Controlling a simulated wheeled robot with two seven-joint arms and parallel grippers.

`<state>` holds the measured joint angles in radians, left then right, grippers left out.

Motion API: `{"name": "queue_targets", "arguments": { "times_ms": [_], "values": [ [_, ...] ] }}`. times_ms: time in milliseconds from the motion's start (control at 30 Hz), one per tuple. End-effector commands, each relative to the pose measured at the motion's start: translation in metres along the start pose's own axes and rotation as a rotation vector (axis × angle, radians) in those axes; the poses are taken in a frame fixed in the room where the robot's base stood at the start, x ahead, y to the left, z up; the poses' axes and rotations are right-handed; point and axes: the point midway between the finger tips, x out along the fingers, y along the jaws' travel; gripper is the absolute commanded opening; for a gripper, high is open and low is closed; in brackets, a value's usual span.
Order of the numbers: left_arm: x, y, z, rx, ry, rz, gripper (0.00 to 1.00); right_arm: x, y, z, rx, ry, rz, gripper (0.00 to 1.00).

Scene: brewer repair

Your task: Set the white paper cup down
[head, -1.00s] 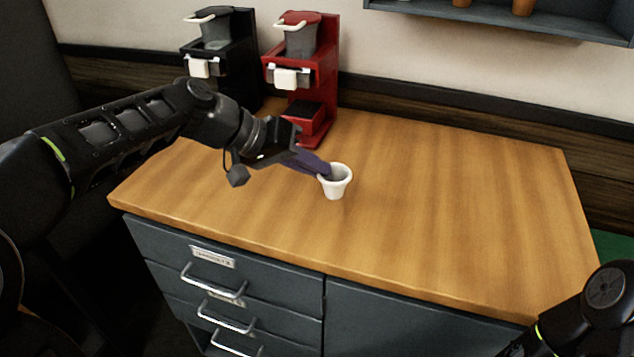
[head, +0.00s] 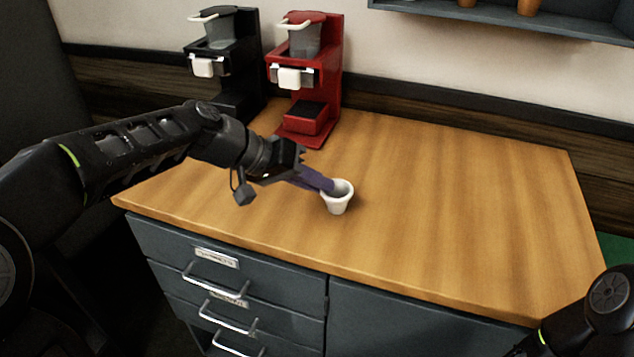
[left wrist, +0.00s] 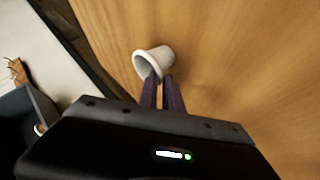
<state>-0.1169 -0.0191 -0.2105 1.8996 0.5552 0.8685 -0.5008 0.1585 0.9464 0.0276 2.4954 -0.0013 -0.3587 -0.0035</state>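The white paper cup (head: 338,203) is upright at the wooden counter, right of my left gripper (head: 326,187). The purple fingers are at the cup's near rim, with one finger reaching inside the mouth. In the left wrist view, the cup (left wrist: 160,60) shows its open mouth, and the fingers of my left gripper (left wrist: 162,82) are close together with the cup's wall between them. I cannot tell whether the cup's base touches the counter. My right arm shows at the lower right, but its gripper is out of view.
A red brewer (head: 329,75) and a black brewer (head: 247,60) stand at the back left of the counter (head: 460,210). The counter is clear to the right of the cup. Drawers (head: 215,275) are below its front edge. A shelf (head: 560,28) hangs on the wall.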

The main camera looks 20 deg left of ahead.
Motion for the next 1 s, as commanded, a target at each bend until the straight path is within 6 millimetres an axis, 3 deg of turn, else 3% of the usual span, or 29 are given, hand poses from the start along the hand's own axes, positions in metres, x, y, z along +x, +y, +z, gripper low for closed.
{"name": "queue_targets", "arguments": {
  "times_ms": [233,633,767,1000],
  "values": [
    [0.0,0.0,0.0,0.0,-0.001,0.0,0.3,0.0,0.0,0.0,0.0,0.0,0.0,0.78],
    [-0.006,0.001,-0.001,0.0,0.001,0.0,0.3,-0.002,-0.001,0.0,0.0,0.0,0.0,0.78],
    [-0.023,0.001,-0.002,0.001,0.004,-0.001,0.3,-0.003,-0.001,0.0,0.0,0.0,0.0,0.78],
    [-0.072,0.001,-0.002,0.0,0.004,-0.001,0.3,-0.004,-0.002,0.0,0.0,0.0,0.0,0.78]
  ]
}}
